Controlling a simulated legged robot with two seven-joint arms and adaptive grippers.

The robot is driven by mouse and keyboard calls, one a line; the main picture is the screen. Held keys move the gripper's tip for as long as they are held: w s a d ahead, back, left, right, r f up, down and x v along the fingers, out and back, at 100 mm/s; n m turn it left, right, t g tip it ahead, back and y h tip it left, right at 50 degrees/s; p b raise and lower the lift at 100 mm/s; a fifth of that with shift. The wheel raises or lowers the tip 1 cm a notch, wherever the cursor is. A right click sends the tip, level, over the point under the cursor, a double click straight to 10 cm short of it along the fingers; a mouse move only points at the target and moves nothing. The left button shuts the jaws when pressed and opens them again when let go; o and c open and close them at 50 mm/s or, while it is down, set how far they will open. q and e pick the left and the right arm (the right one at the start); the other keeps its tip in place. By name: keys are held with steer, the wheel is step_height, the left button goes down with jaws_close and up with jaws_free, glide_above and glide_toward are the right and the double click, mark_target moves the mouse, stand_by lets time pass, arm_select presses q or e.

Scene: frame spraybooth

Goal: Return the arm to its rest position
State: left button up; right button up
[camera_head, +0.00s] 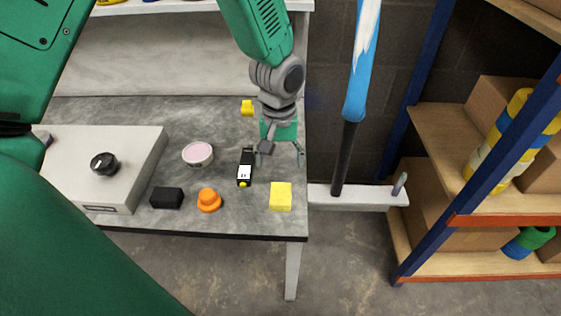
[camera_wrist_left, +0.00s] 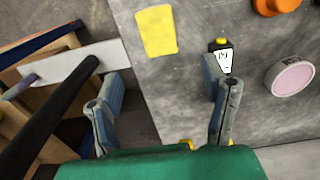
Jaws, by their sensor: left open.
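My left gripper (camera_head: 279,152) hangs over the right end of the grey workbench (camera_head: 120,218), its arm coming down from the top. In the left wrist view its two fingers (camera_wrist_left: 163,95) are spread apart with nothing between them. One finger is over the bench near a black device with a white label (camera_head: 245,168), also in the wrist view (camera_wrist_left: 223,60); the other is past the bench edge. A yellow block (camera_head: 281,196) lies in front of the gripper, apart from it. It also shows in the wrist view (camera_wrist_left: 157,30). My right gripper is not seen.
On the bench are a pink-topped round tin (camera_head: 198,154), an orange knob-like piece (camera_head: 209,200), a black block (camera_head: 167,197) and a pale box (camera_head: 130,150). A blue and black pole (camera_head: 346,150) stands just right of the bench, beside a shelf rack (camera_head: 415,220) with cartons.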

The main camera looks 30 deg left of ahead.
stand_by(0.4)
arm_select(q)
steer(key=s+f+m+p, duration=0.1)
steer(key=s+f, duration=0.2)
steer(key=s+f+m+p, duration=0.1)
steer(key=s+f, duration=0.1)
steer(key=s, duration=0.2)
steer(key=s+f+m+p, duration=0.1)
steer(key=s+f, duration=0.2)
steer(key=shift+s+d+f, duration=0.15)
steer(key=shift+d+f, duration=0.15)
steer(key=shift+d, duration=0.1)
steer(key=s+a+f+m+p, duration=0.1)
steer(key=s+f+m+p, duration=0.1)
steer(key=s, duration=1.1)
steer(key=shift+f+m+t+p, duration=0.35)
steer(key=shift+m+p, duration=0.15)
steer(key=shift+m, duration=0.5)
steer(key=shift+a, duration=0.1)
